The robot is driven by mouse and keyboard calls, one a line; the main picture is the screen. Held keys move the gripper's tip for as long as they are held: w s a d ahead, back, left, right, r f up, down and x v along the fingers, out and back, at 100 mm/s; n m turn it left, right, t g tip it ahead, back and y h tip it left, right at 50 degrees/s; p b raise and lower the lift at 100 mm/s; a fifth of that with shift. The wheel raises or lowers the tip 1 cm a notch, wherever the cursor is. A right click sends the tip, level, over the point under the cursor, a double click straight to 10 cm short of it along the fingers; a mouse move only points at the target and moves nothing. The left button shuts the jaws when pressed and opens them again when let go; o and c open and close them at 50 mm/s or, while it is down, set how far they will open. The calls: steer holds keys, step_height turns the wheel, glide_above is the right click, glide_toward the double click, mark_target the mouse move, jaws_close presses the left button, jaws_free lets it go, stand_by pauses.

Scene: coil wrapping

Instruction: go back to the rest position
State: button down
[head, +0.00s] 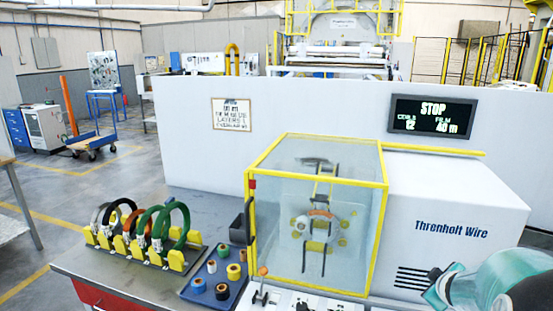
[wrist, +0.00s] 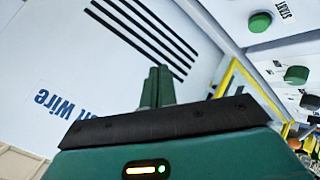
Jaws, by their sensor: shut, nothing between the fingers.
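My gripper (wrist: 157,86) shows in the wrist view with its two green fingers together and nothing between them. Beyond the fingers is the white machine housing (wrist: 100,75), with its dark vent slots and upside-down blue lettering. In the head view part of my green arm is at the lower right, in front of the housing (head: 440,195) marked Threnholt Wire. The fingertips are hard to make out there.
Several coils stand on a rack (head: 140,250) at left, beside a blue tray (head: 215,275) of rolls. A display (head: 433,117) reads STOP. A green START button (wrist: 260,22) is at upper right.

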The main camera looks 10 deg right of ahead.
steer(key=w+a+r+m+h, duration=0.1)
steer(key=a+r+m+h, duration=0.1)
steer(key=a+r, duration=0.55)
steer(key=s+a+g+y, duration=0.1)
steer(key=s+a, duration=0.3)
steer(key=a, duration=0.6)
steer(key=s+a+r+m+y, duration=0.1)
steer(key=s+a+y, duration=0.3)
steer(key=a, duration=0.6)
steer(key=s+a+g+y, duration=0.1)
steer(key=s+a, duration=0.3)
steer(key=a, duration=0.5)
steer(key=shift+a+r+m+g+y, duration=0.3)
steer(key=shift+a+m+y, duration=0.1)
steer(key=shift+y, duration=0.5)
steer(key=shift+d, duration=0.2)
